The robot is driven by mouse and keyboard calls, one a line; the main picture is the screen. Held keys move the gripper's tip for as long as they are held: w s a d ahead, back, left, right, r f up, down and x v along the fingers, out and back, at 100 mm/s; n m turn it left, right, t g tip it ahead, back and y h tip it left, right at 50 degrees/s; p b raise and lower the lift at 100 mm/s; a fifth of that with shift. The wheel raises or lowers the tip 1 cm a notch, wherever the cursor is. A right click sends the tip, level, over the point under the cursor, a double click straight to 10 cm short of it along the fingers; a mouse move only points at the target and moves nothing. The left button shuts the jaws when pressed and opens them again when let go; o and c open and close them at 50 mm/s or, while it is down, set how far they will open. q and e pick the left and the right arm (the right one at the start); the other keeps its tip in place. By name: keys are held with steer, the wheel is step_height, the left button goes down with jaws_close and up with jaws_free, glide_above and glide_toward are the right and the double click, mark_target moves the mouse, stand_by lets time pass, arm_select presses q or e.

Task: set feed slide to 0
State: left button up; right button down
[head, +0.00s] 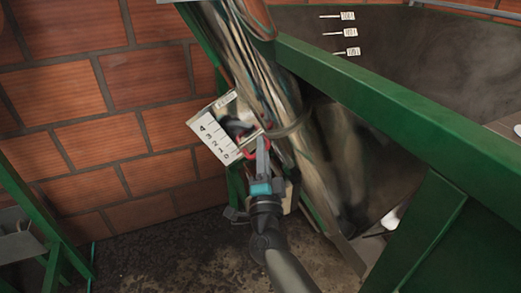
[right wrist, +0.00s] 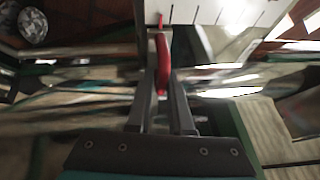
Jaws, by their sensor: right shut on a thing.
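The feed slide's white scale plate (head: 211,140) is tilted beside the shiny metal chute and reads 4 down to 0, with 0 at its lower end. The red slide handle (head: 263,153) shows partly near that lower end. My right gripper (head: 262,155) is there, shut on the handle. In the right wrist view the red handle (right wrist: 163,60) stands between my two fingers (right wrist: 164,92), its tip over the white plate (right wrist: 215,12) beside the leftmost visible tick. The numerals are not readable there. My left gripper is not in view.
The metal chute (head: 252,62) runs steeply down behind my gripper. A green frame beam (head: 400,105) crosses the right side, with a dark hopper (head: 420,60) behind it. A brick wall (head: 80,90) stands at left above a dark, dirty floor (head: 160,240).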

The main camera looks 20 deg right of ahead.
steer(key=shift+f, duration=0.25)
steer(key=c, duration=1.1)
jaws_free()
steer(key=shift+c, duration=0.2)
steer(key=shift+o, duration=1.3)
steer(key=shift+r, duration=0.1)
steer(key=shift+s, duration=0.1)
steer(key=shift+s, duration=0.15)
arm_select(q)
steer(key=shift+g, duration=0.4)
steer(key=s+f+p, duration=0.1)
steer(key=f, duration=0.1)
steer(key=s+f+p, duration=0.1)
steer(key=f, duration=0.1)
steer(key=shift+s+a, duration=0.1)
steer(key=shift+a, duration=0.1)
arm_select(e)
steer(key=v, duration=1.5)
